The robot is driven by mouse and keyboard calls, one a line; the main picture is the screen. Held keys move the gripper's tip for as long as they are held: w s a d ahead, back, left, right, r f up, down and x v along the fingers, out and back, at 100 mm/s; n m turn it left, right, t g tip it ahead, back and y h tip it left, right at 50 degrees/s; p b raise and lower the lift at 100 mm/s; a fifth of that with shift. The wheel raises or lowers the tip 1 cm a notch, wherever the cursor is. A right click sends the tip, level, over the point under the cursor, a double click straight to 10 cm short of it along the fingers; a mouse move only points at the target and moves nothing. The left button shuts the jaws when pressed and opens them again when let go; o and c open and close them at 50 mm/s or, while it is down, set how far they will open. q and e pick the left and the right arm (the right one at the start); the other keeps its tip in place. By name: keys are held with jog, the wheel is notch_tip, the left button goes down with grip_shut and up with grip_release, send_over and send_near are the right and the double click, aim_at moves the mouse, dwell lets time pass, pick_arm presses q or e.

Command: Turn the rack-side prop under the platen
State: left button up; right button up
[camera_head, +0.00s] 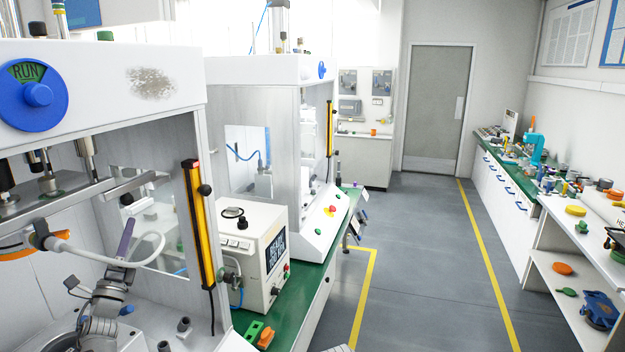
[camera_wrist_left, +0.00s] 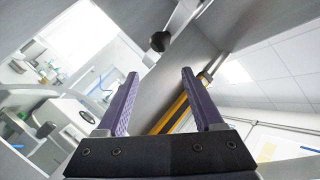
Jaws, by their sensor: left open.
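The press (camera_head: 95,75) with a blue RUN dial stands at the left of the head view. Its platen (camera_head: 60,202) is a flat grey plate with posts above it. A grey bar (camera_head: 143,183) with a dark knob beside it sticks out at the platen's right; it looks like the prop, but I cannot tell for sure. My left gripper (camera_head: 126,238) is inside the press, below that bar and apart from it. Its purple fingers are open and empty in the left wrist view (camera_wrist_left: 160,100), with a black knob (camera_wrist_left: 160,41) beyond them. My right gripper is not in view.
A yellow upright bar (camera_head: 198,225) stands at the press opening's right edge and shows in the left wrist view. A white hose (camera_head: 95,257) loops close to my left gripper. A white control box (camera_head: 252,255) sits on the green bench to the right. The aisle floor is clear.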

pick_arm(q)
jog(key=w+d+f+n+g+y, duration=0.4)
jog(key=w+d+f+n+g, duration=0.25)
jog(key=f+n, duration=0.25)
jog(key=s+d+f+n+g+h, duration=0.1)
jog(key=d+f+n+g, duration=0.2)
jog(key=d+f, duration=0.4)
jog(key=s+d+f+n+g, duration=0.2)
jog(key=d+f+n+g, duration=0.1)
jog(key=d+f, duration=0.3)
jog(key=s+d+f+n+g+h, duration=0.25)
jog(key=s+d+f+g, duration=0.35)
jog(key=s+d+f, duration=0.5)
jog(key=s+d+f+n+g, duration=0.1)
jog(key=s+d+g, duration=0.2)
jog(key=s, duration=0.4)
jog(key=s+d+f+n+g, duration=0.1)
jog(key=s+d+g, duration=0.3)
jog(key=s+d, duration=0.2)
jog(key=s, duration=0.2)
jog(key=shift+s+d, duration=0.3)
jog(key=shift+n, duration=0.25)
jog(key=shift+c, duration=0.2)
